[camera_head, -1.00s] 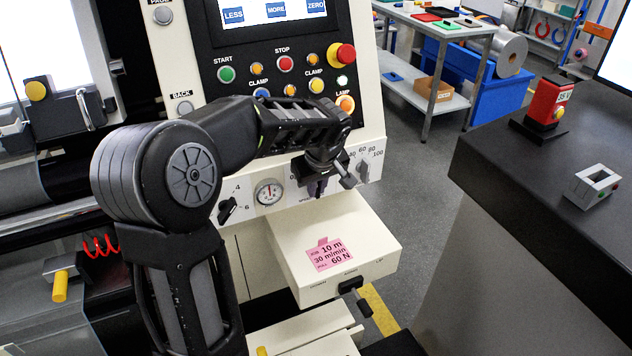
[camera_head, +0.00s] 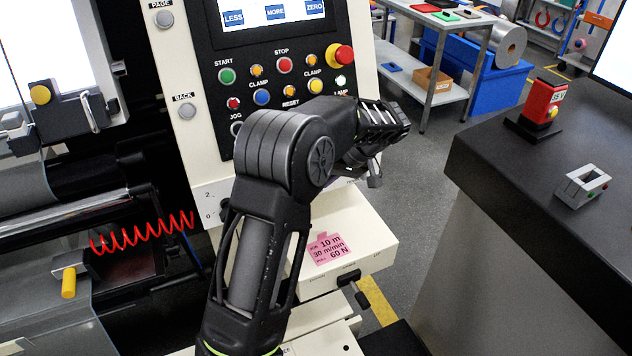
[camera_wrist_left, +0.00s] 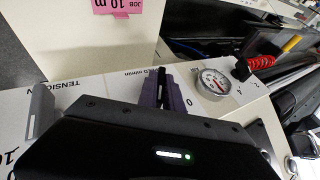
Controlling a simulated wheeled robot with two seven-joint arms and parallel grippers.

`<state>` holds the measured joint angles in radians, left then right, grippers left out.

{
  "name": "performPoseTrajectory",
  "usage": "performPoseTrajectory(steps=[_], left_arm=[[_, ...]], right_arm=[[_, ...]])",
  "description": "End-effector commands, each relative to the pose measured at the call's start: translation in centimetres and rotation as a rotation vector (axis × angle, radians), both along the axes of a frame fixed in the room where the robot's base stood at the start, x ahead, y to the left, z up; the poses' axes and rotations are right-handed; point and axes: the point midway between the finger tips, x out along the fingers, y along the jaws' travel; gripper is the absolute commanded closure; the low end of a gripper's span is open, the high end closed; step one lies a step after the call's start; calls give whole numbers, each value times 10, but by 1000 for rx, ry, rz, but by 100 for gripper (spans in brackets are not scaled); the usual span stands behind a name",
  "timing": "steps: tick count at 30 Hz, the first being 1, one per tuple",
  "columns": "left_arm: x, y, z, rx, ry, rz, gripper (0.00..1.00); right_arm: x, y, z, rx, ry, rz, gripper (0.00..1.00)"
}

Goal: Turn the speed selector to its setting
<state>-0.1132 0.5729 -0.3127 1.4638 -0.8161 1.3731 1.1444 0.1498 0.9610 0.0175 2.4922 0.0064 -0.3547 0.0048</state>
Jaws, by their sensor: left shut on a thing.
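The speed selector (camera_wrist_left: 162,84), a dark knob on the pale panel, shows in the left wrist view between the two purplish fingers of my left gripper (camera_wrist_left: 165,94). The gripper is shut on it. A "0" mark shows to the right of the fingers; the other speed marks are mostly hidden, so I cannot read the setting. In the head view my left arm covers the selector, the dial and the fingertips. A pink job card (camera_head: 328,249) reads 10 m, 30 m/min, 60 N. My right gripper is not in view.
The grey tension knob (camera_wrist_left: 40,112) and a round gauge (camera_wrist_left: 214,82) flank the selector. Several push buttons and a red emergency stop (camera_head: 341,54) sit above my arm. A dark counter (camera_head: 480,155) stands at the right, with open floor between.

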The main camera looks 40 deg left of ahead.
Motion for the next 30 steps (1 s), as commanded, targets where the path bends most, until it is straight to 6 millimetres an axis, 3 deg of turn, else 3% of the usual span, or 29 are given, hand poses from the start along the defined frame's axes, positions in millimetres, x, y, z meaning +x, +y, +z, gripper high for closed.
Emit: performPoseTrajectory(steps=[9, 10, 18, 30], left_arm=[[0, 0, 0, 0, 1, 0, 100], [0, 0, 0, 0, 1, 0, 89], [0, 0, 0, 0, 1, -1, 68], [3, -6, 9, 0, -2, -2, 68]], right_arm=[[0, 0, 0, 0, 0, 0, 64], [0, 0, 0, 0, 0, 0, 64], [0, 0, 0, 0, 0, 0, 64], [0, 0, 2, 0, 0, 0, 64]])
